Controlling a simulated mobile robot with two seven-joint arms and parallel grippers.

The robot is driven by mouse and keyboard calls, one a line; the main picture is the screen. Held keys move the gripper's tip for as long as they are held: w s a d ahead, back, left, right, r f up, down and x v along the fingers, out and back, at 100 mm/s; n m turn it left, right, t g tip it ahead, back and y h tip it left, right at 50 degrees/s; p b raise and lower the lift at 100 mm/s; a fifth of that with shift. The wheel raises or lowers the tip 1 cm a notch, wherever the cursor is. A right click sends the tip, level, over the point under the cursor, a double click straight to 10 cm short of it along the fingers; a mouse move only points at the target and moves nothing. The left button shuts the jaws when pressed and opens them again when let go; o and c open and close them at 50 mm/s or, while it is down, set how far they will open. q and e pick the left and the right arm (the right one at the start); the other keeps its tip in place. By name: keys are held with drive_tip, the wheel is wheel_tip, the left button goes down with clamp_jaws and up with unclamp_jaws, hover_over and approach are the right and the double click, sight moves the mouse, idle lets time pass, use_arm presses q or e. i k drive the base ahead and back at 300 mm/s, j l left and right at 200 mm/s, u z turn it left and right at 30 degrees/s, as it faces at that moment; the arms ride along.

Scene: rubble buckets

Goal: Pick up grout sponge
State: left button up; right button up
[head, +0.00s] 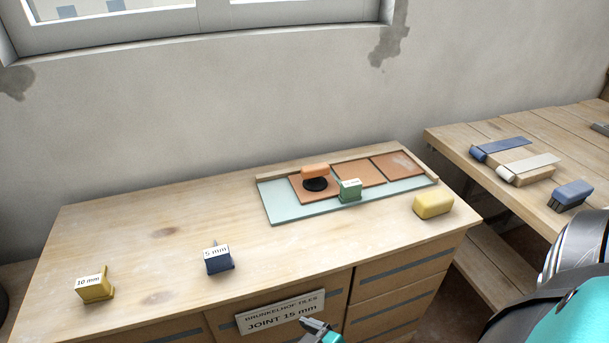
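The grout sponge appears to be the yellow rounded block (433,205), lying at the front right of the wooden worktop, just off the corner of the pale green board. Nothing is touching it. One gripper (314,325) shows only as dark tips at the bottom edge, in front of the drawers, below and left of the sponge. It points up-left from a teal part, so I take it as my right. Its fingers are mostly cut off. My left gripper is out of view.
The pale green board (290,214) holds orange tiles, an orange-handled tool (315,172) and a green block (350,190). Blue (218,259) and yellow (94,285) labelled blocks stand left. A second bench (490,131) with tools is right. The worktop's middle is clear.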

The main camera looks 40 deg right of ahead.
sight(430, 204)
drive_tip(key=z, duration=2.05)
